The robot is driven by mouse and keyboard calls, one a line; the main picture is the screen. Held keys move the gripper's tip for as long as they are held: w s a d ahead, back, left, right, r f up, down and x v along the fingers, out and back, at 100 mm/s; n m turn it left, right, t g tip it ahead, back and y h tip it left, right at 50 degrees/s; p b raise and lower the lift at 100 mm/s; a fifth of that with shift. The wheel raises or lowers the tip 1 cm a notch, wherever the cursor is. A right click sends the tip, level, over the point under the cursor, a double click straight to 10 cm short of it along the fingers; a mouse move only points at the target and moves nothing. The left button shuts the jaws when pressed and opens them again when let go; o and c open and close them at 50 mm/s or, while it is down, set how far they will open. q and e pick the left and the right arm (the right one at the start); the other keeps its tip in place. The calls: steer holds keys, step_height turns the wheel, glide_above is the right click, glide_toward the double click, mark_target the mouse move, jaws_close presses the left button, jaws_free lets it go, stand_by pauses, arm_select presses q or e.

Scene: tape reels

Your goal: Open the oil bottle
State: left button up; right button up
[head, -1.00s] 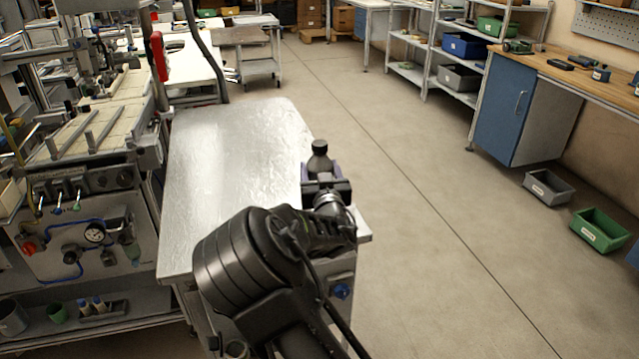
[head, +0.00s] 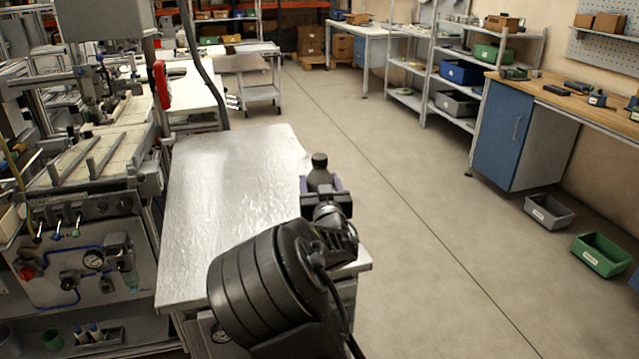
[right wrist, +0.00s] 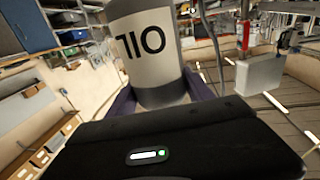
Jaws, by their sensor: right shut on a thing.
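The dark oil bottle (head: 319,177) has a black cap (head: 319,160) on its top. It stands upright in my right gripper (head: 321,186), which is shut on its body at the right edge of the metal table. In the right wrist view the bottle (right wrist: 150,50) shows a pale label reading OIL upside down, between the purple fingers of the right gripper (right wrist: 160,98). The cap is out of that picture. Whether the bottle touches anything below is hidden by the gripper. My left gripper is in neither view.
The metal table (head: 225,190) has a bare, shiny top left of the bottle. A machine bench (head: 90,210) stands to its left. Open floor (head: 420,210) lies to the right, with a grey bin (head: 548,212) and a green bin (head: 600,254) near the workbench (head: 560,90).

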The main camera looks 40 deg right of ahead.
jaws_close()
stand_by(0.3)
stand_by(0.3)
